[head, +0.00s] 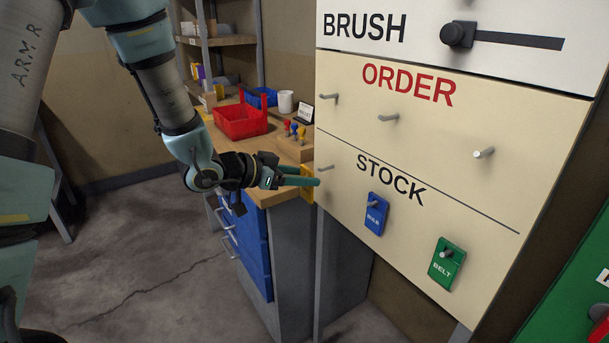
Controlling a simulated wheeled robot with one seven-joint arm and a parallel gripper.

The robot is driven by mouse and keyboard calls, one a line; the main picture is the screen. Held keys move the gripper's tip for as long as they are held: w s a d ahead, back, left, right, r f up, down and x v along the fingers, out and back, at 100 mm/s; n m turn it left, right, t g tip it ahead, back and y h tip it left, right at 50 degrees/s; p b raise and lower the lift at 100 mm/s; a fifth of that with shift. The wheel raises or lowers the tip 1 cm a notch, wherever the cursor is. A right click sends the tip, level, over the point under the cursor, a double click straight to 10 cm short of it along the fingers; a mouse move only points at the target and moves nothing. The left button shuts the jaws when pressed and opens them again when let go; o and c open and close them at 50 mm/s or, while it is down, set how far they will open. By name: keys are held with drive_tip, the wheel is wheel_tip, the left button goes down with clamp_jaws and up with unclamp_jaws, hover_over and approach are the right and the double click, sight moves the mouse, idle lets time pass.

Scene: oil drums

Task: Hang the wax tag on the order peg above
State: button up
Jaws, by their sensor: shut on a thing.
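My gripper (316,182) is shut on a yellow tag (307,190) at the left edge of the cream board. The teal fingers hide much of the tag, and no lettering on it can be read. A bare STOCK peg (325,168) sticks out just above the fingertips. I cannot tell whether the tag touches that peg or the board. Higher up, the left ORDER peg (328,97) is empty. The middle ORDER peg (388,118) and the right ORDER peg (484,153) are also empty.
A blue tag (375,215) and a green BELT tag (443,268) hang on the other STOCK pegs. Behind my gripper is a workbench with a red bin (240,122), a white mug (285,102) and a wooden stamp block (293,148). Open space lies before the board.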

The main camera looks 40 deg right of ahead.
drive_tip(key=a, duration=0.6)
drive_tip(key=shift+w, duration=0.2)
idle(1.0)
